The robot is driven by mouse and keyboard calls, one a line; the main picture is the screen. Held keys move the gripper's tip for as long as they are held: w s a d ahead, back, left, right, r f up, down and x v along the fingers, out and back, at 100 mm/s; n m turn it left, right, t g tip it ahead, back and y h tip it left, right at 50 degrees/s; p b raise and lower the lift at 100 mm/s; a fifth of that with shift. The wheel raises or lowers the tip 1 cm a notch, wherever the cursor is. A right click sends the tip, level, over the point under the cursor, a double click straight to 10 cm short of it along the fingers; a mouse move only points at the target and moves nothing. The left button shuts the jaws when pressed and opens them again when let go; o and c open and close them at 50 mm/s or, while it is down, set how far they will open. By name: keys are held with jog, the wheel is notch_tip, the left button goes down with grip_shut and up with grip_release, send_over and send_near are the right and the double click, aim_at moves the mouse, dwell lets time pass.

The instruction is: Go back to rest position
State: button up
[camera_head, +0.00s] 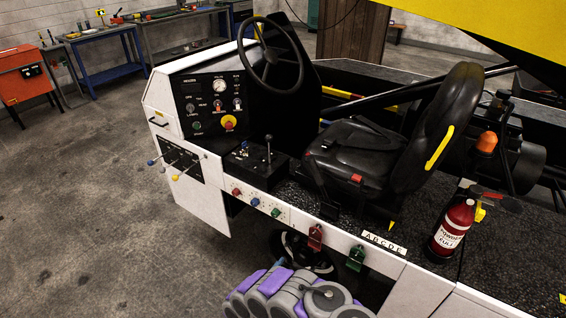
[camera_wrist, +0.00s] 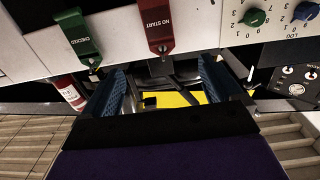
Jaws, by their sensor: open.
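My gripper (camera_wrist: 163,75) is open, with two blue ribbed fingers apart and nothing between them. In the wrist view, the red NO START tag (camera_wrist: 156,28) and the green CHECKED tag (camera_wrist: 78,38) are on the white panel just beyond the fingers. In the head view my purple and grey arm (camera_head: 295,296) is folded low at the bottom, in front of the loader's side. The red tag (camera_head: 315,238) and green tag (camera_head: 355,259) are above and to the right of it. The fingers cannot be made out clearly in the head view.
The loader's white side panel (camera_head: 270,212) is close to my arm, with knobs (camera_head: 255,202) and levers (camera_head: 175,170). A black seat (camera_head: 350,160), steering wheel (camera_head: 270,55) and red fire extinguisher (camera_head: 452,230) are on the loader. The floor (camera_head: 80,210) at left is clear.

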jog(key=w+d+r+n+y, duration=0.2)
jog(key=w+r+y, duration=0.3)
jog(key=w+r, duration=0.9)
jog(key=s+d+r+n+g+y, duration=0.1)
jog(key=d+r+g+y, duration=0.1)
jog(key=r, duration=0.5)
jog(key=s+d+r+n+g+y, duration=0.1)
jog(key=s+d+r+g+y, duration=0.15)
jog(key=r, duration=0.45)
jog(key=s+d+r+n+g, duration=0.1)
jog(key=s+r+g, duration=0.3)
jog(key=s, duration=1.3)
jog(key=s+d+r+n+g+y, duration=0.1)
jog(key=s+r+g, duration=0.2)
jog(key=s, duration=1.4)
jog(key=s+r+n+g, duration=0.1)
jog(key=s+r+g, duration=0.3)
jog(key=s, duration=1.3)
notch_tip(320, 180, up, 3)
jog(key=shift+d+r+g, duration=0.15)
jog(key=shift+d+g, duration=0.2)
jog(key=shift+d, duration=0.05)
